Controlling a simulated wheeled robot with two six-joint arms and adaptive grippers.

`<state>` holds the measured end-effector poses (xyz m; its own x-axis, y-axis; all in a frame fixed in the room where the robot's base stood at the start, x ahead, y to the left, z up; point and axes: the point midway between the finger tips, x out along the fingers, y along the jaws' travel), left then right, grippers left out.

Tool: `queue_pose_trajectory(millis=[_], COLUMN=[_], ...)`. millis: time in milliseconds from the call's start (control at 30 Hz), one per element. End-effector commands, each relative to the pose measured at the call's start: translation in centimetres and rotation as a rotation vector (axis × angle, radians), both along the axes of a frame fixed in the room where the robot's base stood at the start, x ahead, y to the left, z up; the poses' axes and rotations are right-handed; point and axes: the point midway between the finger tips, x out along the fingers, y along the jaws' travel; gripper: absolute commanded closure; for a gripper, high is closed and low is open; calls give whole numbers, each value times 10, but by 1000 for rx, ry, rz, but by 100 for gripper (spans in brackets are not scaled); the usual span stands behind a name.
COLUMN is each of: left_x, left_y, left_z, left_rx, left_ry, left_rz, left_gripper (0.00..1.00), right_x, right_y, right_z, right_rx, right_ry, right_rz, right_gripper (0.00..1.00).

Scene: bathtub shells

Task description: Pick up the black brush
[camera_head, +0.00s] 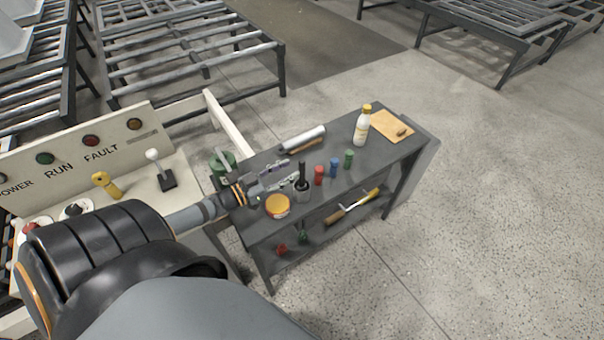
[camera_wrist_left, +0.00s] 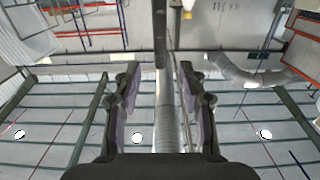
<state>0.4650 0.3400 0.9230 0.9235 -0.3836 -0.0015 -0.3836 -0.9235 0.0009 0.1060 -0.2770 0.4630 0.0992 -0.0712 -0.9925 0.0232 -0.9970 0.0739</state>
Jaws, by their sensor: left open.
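The black brush (camera_head: 302,171) stands upright with its dark handle up, in a small grey cup (camera_head: 302,194) on the dark side table (camera_head: 382,156). My left gripper (camera_head: 286,174) reaches in from the left over the table. Its two fingers are open and empty, and their tips point right, just left of the brush handle. I cannot tell whether they touch it. In the left wrist view the open fingers (camera_wrist_left: 157,95) frame a gap, and a dark upright bar (camera_wrist_left: 160,34) beyond it may be the brush handle. My right gripper is not in view.
Red (camera_head: 319,175), blue (camera_head: 334,168) and green (camera_head: 349,158) cylinders stand right of the cup. An orange-lidded jar (camera_head: 277,206) is in front, a silver roll (camera_head: 302,138) behind. A white bottle (camera_head: 362,126) stands farther right. A control panel (camera_head: 75,150) is at left.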

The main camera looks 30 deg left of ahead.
Motion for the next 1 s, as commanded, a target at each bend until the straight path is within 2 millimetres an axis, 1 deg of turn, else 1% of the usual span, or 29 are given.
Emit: queue_pose_trajectory(millis=[67,233,333,467,667,900,967,1000], left_x=[5,34,47,54,54,54,54,54], left_y=[-2,-14,-19,-22,-22,-22,-22,-22], left_z=[0,-2,-1,1,1,1,1,1], left_rx=[0,-1,-1,0,1,1,1,1], left_ry=[-3,-8,-5,-2,0,0,0,0], left_rz=[1,2,1,1,1,1,1,1], left_gripper=[58,58,58,58,58,91,99,100], right_x=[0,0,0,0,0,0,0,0], right_y=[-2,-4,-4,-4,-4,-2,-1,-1], right_z=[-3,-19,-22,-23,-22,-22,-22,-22], right_rx=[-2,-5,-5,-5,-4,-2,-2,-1], right_ry=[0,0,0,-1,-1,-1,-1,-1], right_rz=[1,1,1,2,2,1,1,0], right_gripper=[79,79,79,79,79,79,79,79])
